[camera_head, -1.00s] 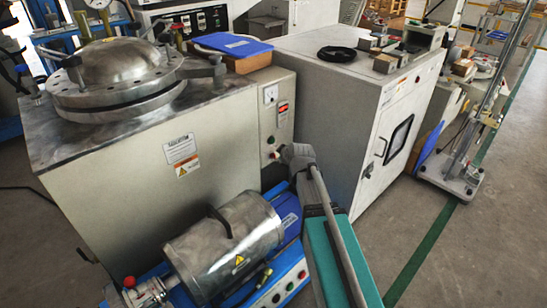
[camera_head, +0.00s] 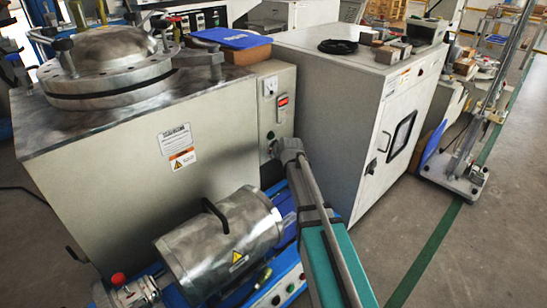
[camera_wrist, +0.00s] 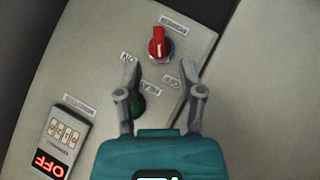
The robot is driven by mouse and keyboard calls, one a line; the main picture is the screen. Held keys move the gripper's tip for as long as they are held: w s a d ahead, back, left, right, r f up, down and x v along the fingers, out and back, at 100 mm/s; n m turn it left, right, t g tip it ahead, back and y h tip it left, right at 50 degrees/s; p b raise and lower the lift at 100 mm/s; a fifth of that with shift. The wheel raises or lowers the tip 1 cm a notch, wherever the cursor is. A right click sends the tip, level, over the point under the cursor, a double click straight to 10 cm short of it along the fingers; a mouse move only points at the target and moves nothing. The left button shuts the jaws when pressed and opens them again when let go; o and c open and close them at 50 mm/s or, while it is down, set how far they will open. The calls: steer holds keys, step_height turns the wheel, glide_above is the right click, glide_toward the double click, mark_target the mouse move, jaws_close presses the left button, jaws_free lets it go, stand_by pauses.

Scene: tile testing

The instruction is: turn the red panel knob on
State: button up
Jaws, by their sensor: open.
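The red knob (camera_wrist: 157,44) sits on a pale panel (camera_wrist: 100,25) in the wrist view, above and just beyond my fingertips. Its red handle stands nearly upright in the picture. A small ON label (camera_wrist: 127,57) is at its lower left and an OFF label (camera_wrist: 171,80) at its lower right. My gripper (camera_wrist: 160,72) is open, its two fingers apart, with nothing between them but panel. In the head view my gripper (camera_head: 284,150) is at the lower part of the grey control panel (camera_head: 270,112); I cannot make out the knob there.
A green button (camera_wrist: 138,105) is partly hidden by my left finger. A display unit (camera_wrist: 58,140) glows red at the lower left. A metal drum machine (camera_head: 222,240) stands below left of my arm. A white cabinet (camera_head: 335,110) stands close on the right.

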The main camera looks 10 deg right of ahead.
steer(key=shift+b+x, duration=0.75)
steer(key=shift+x, duration=0.95)
jaws_close()
